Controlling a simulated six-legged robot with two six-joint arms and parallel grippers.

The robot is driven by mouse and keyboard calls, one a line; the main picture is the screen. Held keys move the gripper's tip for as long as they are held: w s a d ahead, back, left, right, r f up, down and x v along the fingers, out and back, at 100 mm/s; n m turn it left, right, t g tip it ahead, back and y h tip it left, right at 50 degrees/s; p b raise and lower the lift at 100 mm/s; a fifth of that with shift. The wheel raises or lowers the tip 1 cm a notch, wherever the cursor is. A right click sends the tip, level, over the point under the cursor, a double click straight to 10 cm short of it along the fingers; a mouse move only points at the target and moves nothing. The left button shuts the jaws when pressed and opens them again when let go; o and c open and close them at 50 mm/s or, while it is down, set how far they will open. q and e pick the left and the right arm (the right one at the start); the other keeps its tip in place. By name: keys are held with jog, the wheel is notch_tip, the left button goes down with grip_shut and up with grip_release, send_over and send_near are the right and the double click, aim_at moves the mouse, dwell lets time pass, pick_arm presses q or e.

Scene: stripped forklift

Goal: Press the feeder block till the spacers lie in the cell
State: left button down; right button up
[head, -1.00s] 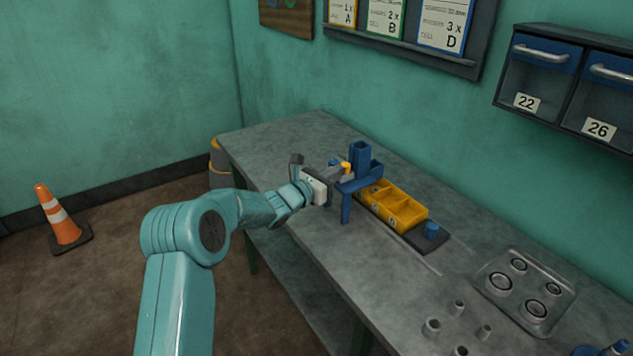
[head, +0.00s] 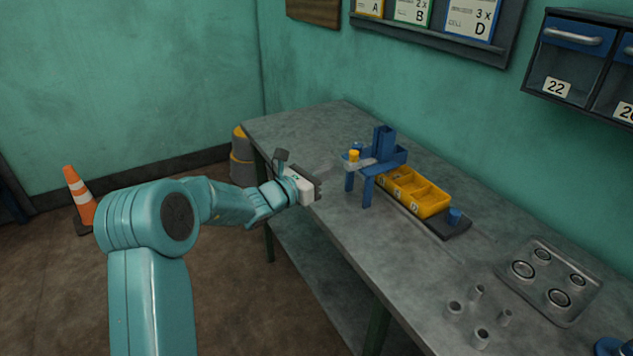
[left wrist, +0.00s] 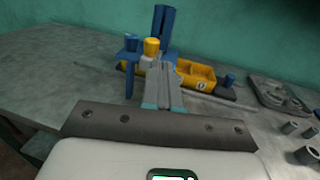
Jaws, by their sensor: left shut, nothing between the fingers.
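The blue feeder (head: 384,146) stands on legs on the bench at the left end of the yellow bin. A yellow-topped block (head: 354,155) sits at its near left side; it also shows in the left wrist view (left wrist: 151,47). The yellow bin (head: 432,205) is divided into cells; whether spacers lie in them I cannot tell. My left gripper (head: 334,169) is shut and empty, its fingers pointing at the feeder. In the left wrist view the shut fingers (left wrist: 163,88) point toward the feeder, below the yellow top. My right gripper is not in view.
The bin rests on a dark base with a blue knob (head: 454,216). A metal tray (head: 565,316) with rings and several loose grey sleeves (head: 481,338) lie to the right. The bench (head: 300,135) is clear at its far left. Drawers hang on the wall.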

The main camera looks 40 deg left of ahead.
pick_arm(q)
jog(key=shift+v, duration=1.15)
jog(key=shift+s+a+f, duration=0.1)
jog(key=shift+f, duration=0.1)
dwell(0.7)
